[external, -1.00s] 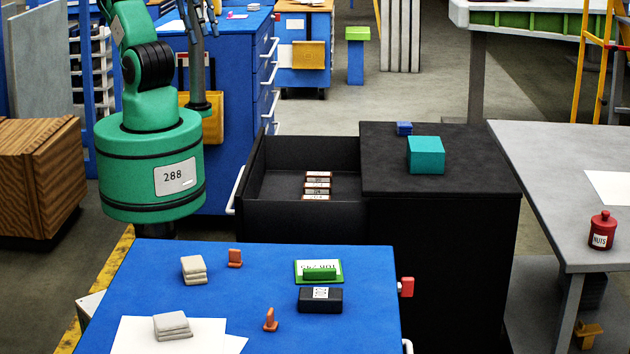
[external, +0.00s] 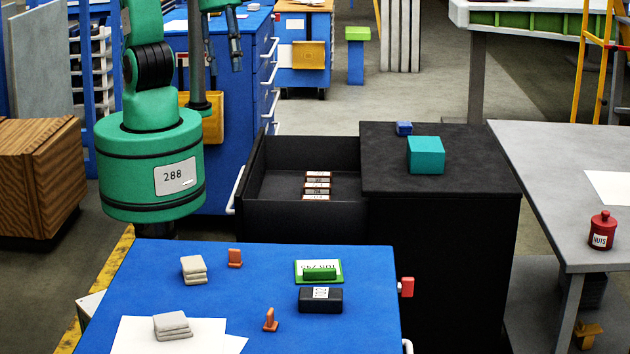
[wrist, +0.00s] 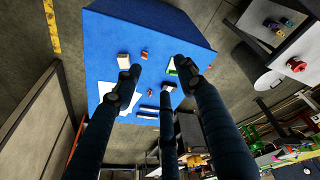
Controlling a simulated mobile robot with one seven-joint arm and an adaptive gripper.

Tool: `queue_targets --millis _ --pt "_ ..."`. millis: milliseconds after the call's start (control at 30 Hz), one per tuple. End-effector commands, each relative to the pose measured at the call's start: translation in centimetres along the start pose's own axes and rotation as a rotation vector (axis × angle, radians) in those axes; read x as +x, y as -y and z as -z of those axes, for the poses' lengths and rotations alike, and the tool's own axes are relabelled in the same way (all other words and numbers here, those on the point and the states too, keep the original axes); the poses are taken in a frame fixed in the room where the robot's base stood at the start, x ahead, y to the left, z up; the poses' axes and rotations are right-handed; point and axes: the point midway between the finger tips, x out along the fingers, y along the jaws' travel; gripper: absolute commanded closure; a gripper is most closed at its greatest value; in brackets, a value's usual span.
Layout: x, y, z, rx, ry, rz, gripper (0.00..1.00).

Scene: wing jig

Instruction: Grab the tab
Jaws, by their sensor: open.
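No part is plainly marked as the tab. Two small orange upright pieces, a back one (external: 235,258) and a front one (external: 270,320), stand on the same table. A red piece (external: 407,287) sticks out from the table's right side. My gripper (external: 222,50) is partly cut off at the top of the external view, high and behind the table, apart from everything. In the wrist view my gripper (wrist: 158,78) has its dark fingers spread and empty, facing the blue tabletop.
A black block (external: 320,300) lies just in front of the card. Beige stacks (external: 194,269) and white paper (external: 140,338) lie to the left. Behind stands a black cabinet (external: 440,185) with an open drawer (external: 275,190) holding several labelled pieces.

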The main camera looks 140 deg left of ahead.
Motion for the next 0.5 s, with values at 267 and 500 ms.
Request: queue_targets --millis 267,500 --pt "7.0 -4.5 3.6 -0.1 0.078 0.032 0.59" --pt "14.0 -8.2 5.5 -0.187 0.136 0.069 0.59"
